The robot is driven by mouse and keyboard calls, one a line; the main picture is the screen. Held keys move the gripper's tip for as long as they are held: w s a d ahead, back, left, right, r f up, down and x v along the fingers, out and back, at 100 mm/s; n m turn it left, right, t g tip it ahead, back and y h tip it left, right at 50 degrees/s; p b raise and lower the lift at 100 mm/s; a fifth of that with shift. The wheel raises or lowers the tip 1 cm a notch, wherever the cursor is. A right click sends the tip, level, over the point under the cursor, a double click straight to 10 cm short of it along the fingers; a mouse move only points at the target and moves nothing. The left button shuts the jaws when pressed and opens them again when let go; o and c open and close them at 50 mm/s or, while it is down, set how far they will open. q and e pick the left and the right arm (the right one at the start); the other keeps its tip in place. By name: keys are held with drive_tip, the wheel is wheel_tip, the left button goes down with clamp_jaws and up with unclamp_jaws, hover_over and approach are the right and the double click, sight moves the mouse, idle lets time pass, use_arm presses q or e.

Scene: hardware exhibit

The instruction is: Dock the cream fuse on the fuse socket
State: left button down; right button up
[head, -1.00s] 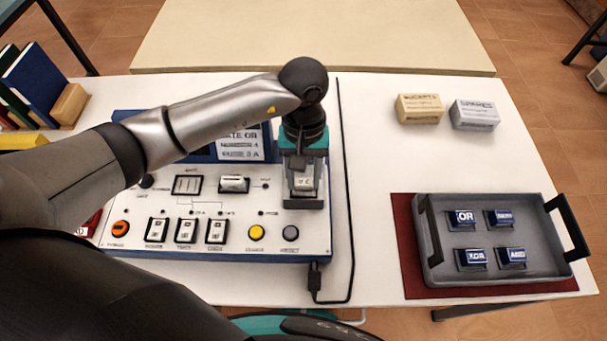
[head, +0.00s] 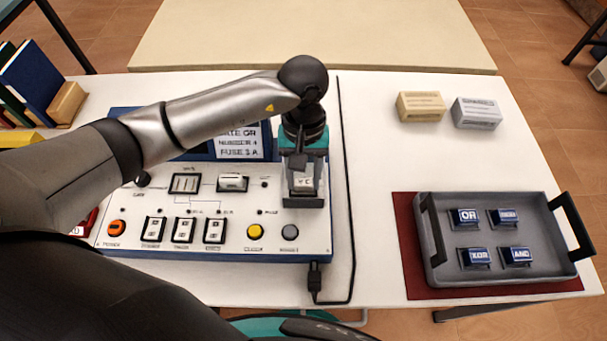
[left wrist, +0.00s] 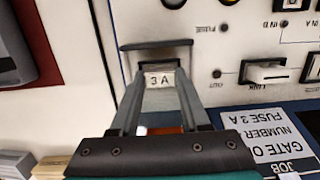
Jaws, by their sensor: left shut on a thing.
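The cream fuse (head: 304,184), marked "3 A" in the left wrist view (left wrist: 160,79), is between the fingers of my left gripper (head: 303,178). The gripper is shut on it and points down at the right end of the white control panel. The dark fuse socket (head: 303,202) is right at the fuse; its dark edge also shows in the left wrist view (left wrist: 155,45). The fingers and fuse cover part of the socket, so I cannot tell whether the fuse is fully seated. My right gripper is not in view.
The white panel (head: 200,242) carries switches, a yellow button (head: 255,231) and a job card (head: 238,142). A black cable (head: 347,200) runs along its right side. A grey tray (head: 490,278) with blue blocks stands on a red mat. Two small boxes (head: 420,106) sit behind.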

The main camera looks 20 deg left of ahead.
use_arm(q)
drive_tip(key=shift+f, duration=0.1)
drive_tip(key=c, duration=0.7)
unclamp_jaws()
drive_tip(key=r+p, duration=0.1)
drive_tip(key=r, duration=0.2)
drive_tip(key=w+r+p, duration=0.1)
drive_tip(key=r+p, duration=0.1)
drive_tip(key=r, duration=0.2)
drive_tip(key=r+p, duration=0.2)
drive_tip(key=r, duration=0.2)
drive_tip(key=shift+w+a, duration=0.25)
drive_tip(key=shift+f, duration=0.1)
